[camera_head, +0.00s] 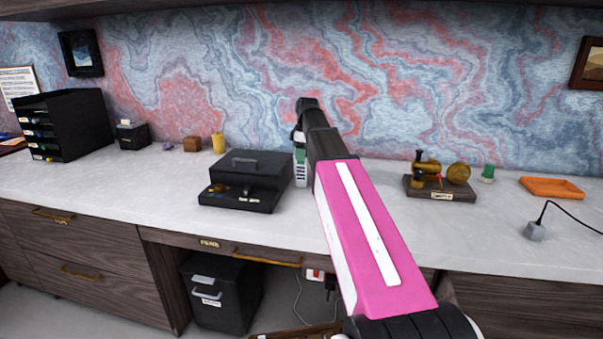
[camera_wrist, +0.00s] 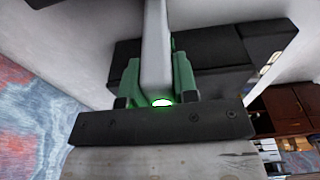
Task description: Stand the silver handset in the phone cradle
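My gripper (camera_head: 300,157) is over the desk, just right of the black case, partly hidden by my own arm. In the wrist view its green fingers (camera_wrist: 158,82) are shut on the two sides of a long pale grey handset (camera_wrist: 156,40). In the head view the handset (camera_head: 301,176) hangs upright below the fingers, with small keys on its face. I cannot tell whether its lower end touches the desk. I cannot make out the phone cradle for sure; my arm covers part of the desk.
The black case (camera_head: 250,165) with a front tray stands close left of the handset. A wooden stand with brass parts (camera_head: 440,192), an orange tray (camera_head: 552,187) and a grey cabled block (camera_head: 535,231) lie to the right. The desk front (camera_head: 110,190) is clear.

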